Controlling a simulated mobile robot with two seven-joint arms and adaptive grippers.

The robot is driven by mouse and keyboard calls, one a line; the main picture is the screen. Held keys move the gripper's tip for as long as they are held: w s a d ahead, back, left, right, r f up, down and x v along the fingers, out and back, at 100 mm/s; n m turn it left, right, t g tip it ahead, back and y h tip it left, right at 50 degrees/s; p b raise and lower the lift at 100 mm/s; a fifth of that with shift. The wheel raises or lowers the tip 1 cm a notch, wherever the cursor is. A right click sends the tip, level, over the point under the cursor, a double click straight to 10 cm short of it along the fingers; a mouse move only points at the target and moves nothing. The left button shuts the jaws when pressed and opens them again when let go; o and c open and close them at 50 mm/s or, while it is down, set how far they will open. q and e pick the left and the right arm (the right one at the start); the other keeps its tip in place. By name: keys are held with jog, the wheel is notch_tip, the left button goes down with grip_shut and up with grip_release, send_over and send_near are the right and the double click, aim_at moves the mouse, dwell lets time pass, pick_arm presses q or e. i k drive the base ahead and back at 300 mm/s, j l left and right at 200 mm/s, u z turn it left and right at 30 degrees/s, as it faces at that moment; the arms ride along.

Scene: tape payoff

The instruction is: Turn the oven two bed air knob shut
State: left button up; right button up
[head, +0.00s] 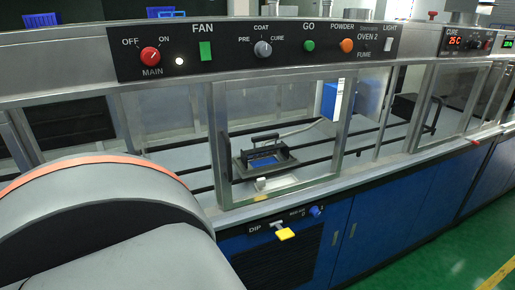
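A small blue knob (316,211) sits on the blue front panel below the oven window, right of the "DIP" label. Small lettering beside it is too blurred to read surely, but may name the bed air. Its exact setting is too small to tell. A yellow handle (285,234) sticks out just below and left of it. The "OVEN 2" control panel (260,50) runs above the window. Neither of my grippers is in view.
A grey rounded part of me with an orange band fills the lower left. A framed window (339,140) stands above the knob, with a black-handled fixture (264,152) behind it. Blue cabinets (385,230) continue right. Green floor (450,250) is clear at lower right.

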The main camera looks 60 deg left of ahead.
aim_at(314, 211)
jog(key=u, duration=1.65)
jog(key=i+l+u, duration=0.1)
jog(key=l+u, duration=0.95)
jog(key=l, duration=1.55)
